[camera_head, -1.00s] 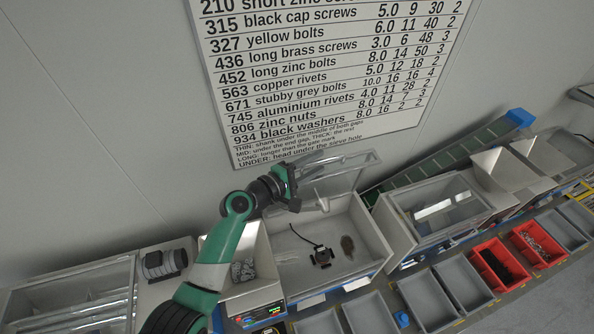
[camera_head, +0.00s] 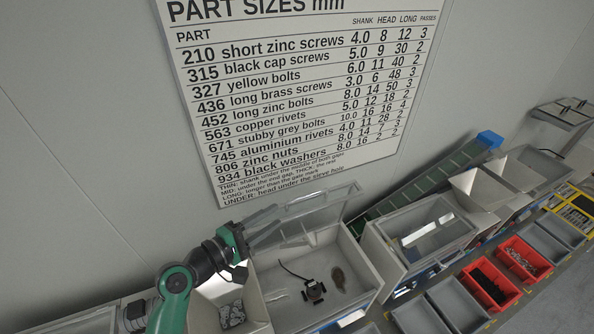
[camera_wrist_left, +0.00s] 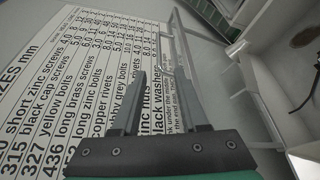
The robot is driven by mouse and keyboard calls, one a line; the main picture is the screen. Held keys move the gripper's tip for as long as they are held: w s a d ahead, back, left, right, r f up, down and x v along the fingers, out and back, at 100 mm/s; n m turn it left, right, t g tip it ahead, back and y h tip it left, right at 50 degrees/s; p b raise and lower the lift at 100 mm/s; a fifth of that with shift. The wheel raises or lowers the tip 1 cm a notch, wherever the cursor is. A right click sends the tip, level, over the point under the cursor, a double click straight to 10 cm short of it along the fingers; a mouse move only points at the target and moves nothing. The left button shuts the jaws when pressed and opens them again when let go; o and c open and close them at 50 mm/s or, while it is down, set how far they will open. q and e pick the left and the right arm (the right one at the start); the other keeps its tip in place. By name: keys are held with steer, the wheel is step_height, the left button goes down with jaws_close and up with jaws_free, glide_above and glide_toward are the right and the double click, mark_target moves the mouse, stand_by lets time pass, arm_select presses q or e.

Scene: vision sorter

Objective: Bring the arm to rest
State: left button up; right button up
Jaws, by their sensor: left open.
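My left arm comes in from the lower left, and its gripper (camera_head: 262,228) is raised near the left end of the clear lid (camera_head: 310,213) of a grey open box (camera_head: 357,262). In the left wrist view the two dark fingers (camera_wrist_left: 160,105) stand apart with nothing between them. Behind them are the wall chart (camera_wrist_left: 75,75) and the lid's edge. The head view is too small to show the fingertips clearly. My right gripper is not in view.
The box holds a small black device (camera_head: 314,291) with a cable and a brownish patch (camera_head: 338,278). A bin of grey parts (camera_head: 232,313) is below the arm. Red bins (camera_head: 490,285) and grey bins stand at right. The wall chart (camera_head: 310,90) hangs behind; the wall at left is bare.

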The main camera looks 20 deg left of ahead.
arm_select(q)
steer(key=s+d+r+m+t+h+p, duration=0.15)
steer(key=d+r+m, duration=0.35)
steer(key=r, duration=1)
steer(key=s+d+r+m+t+h, duration=0.1)
steer(key=s+d+r+m+t, duration=0.2)
steer(key=r, duration=1.2)
steer(key=s+a+r+m+t+y, duration=0.2)
steer(key=s+r+m+t+y, duration=0.1)
steer(key=s+r, duration=0.3)
steer(key=s+a+r+m+t+y, duration=0.3)
steer(key=s+r+m+t+y, duration=0.1)
steer(key=r, duration=0.5)
steer(key=shift+s+a+r+m+t+p, duration=0.2)
steer(key=shift+s+a+m+t+p, duration=0.2)
steer(key=shift+s+m, duration=0.7)
steer(key=shift+d+y, duration=0.1)
steer(key=shift+y, duration=0.15)
